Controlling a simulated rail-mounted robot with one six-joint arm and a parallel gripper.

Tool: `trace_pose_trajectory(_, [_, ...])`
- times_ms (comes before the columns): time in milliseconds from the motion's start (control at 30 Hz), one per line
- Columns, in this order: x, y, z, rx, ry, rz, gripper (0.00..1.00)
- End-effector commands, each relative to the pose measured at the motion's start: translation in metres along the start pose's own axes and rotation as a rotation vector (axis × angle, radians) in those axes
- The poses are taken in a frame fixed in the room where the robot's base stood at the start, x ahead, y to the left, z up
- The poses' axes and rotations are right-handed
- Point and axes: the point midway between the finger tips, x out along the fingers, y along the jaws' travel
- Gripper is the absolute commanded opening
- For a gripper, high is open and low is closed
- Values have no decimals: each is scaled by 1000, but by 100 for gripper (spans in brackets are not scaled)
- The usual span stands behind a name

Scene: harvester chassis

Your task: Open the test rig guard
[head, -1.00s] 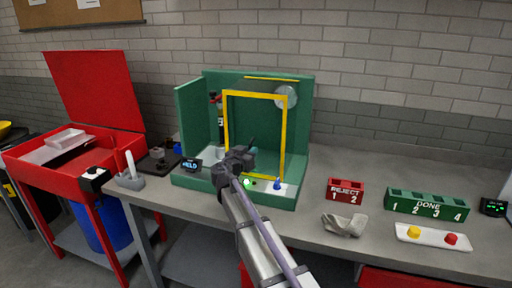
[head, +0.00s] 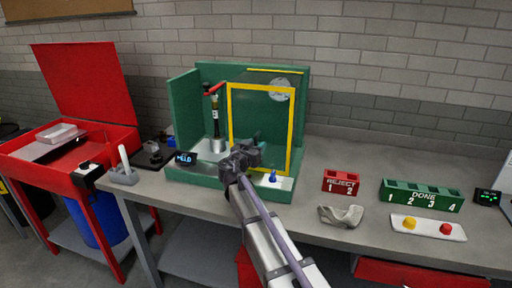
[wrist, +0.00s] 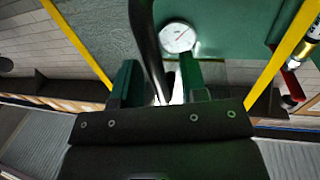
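The green test rig (head: 182,108) stands on the bench, with its guard, a clear panel in a yellow frame (head: 291,130), across the right part of its front. The left part is uncovered, showing a red-handled press (head: 215,115). My gripper (head: 247,153) is at the guard's lower left in the head view. In the wrist view, my gripper (wrist: 158,85) has its two fingers apart, with a dark upright bar (wrist: 146,45), apparently the guard's handle, between them. A gap shows right of the bar; contact is unclear. The yellow frame (wrist: 292,45) runs down both sides there.
A small display (head: 185,158) sits at the rig's left front. Right of the rig are a red reject rack (head: 341,180), a grey cradle (head: 341,216), a green done rack (head: 422,195) and a button plate (head: 428,229). A red cabinet (head: 85,90) stands left.

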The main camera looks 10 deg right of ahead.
Motion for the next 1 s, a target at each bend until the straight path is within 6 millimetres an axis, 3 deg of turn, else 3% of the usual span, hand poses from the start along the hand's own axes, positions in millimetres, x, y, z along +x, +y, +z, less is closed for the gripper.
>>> trace_pose_trajectory(267, [-8,1,0,0,0,-1,39])
trace_pose_trajectory(600, [-88,2,0,0,0,-2,39])
trace_pose_trajectory(700, [-102,1,0,0,0,-2,39])
trace_pose_trajectory(1000, [-108,0,0,0,0,0,39])
